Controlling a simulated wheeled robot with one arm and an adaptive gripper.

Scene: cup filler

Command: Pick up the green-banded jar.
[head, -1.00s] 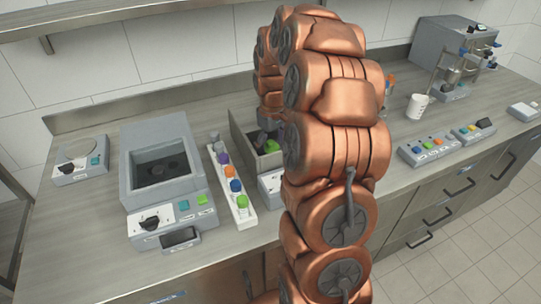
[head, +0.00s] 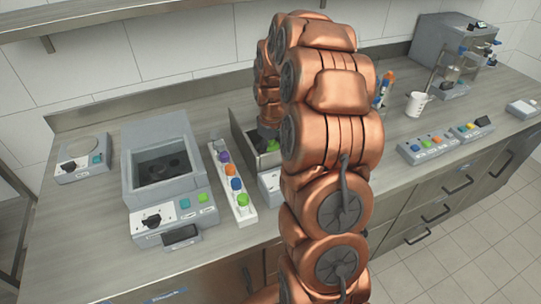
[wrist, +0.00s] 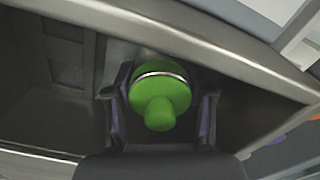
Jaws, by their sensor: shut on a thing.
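The green-banded jar (wrist: 159,97) shows in the wrist view as a round green top with a knob and a pale ring. It sits between the two dark fingers of my gripper (wrist: 158,108), which are shut on it. They are inside a grey open-topped bin (wrist: 250,65), close to its wall. In the head view a bit of green (head: 272,146) shows inside the bin (head: 243,143), beside my arm. My arm hides most of the gripper there, and the jar's lower body is hidden.
A rack with several coloured caps (head: 234,185) stands left of the bin, and a grey machine with a square well (head: 160,170) beyond it. Right of my arm are a white mug (head: 416,104), button panels (head: 430,147) and a dispenser (head: 450,50). Bin walls stand close around my gripper.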

